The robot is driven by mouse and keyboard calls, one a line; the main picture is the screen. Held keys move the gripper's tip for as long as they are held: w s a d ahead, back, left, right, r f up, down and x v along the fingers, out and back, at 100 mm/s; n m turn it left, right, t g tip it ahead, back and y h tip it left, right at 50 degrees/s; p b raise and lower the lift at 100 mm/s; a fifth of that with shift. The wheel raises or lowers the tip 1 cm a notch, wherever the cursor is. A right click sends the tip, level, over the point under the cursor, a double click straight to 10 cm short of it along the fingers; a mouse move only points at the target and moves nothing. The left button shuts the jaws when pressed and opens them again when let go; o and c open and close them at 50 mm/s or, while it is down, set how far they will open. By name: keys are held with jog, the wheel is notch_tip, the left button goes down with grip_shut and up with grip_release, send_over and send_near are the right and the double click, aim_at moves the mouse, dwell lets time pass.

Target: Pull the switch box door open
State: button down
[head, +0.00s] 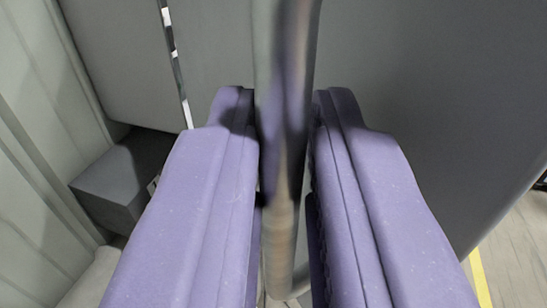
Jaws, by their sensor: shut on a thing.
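The switch box door (430,90) is a large plain grey panel that fills the middle and right of the head view. A vertical metal bar handle (285,40) stands in front of it and bends near its lower end. My gripper (284,115), with two thick purple fingers, is shut on this handle, one finger on each side. The fingers hide part of the door's lower area. A narrow bright slit runs along the door's left edge, beside another grey panel (125,60). How far the door stands open I cannot tell.
A dark grey box-shaped block (115,185) is low on the left, below the left panel. A ribbed pale wall (40,150) runs along the far left. At the lower right is floor with a yellow line (480,278).

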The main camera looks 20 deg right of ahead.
jog(key=shift+w+r, duration=0.1)
jog(key=shift+r, duration=0.1)
jog(key=c, duration=1.3)
grip_release()
jog(key=shift+w+d+f, duration=0.1)
jog(key=shift+w+d, duration=0.05)
jog(key=shift+w, duration=0.1)
jog(key=b+v, duration=0.2)
jog(key=v, duration=0.5)
jog(key=shift+s+a, duration=0.2)
jog(key=shift+s, duration=0.15)
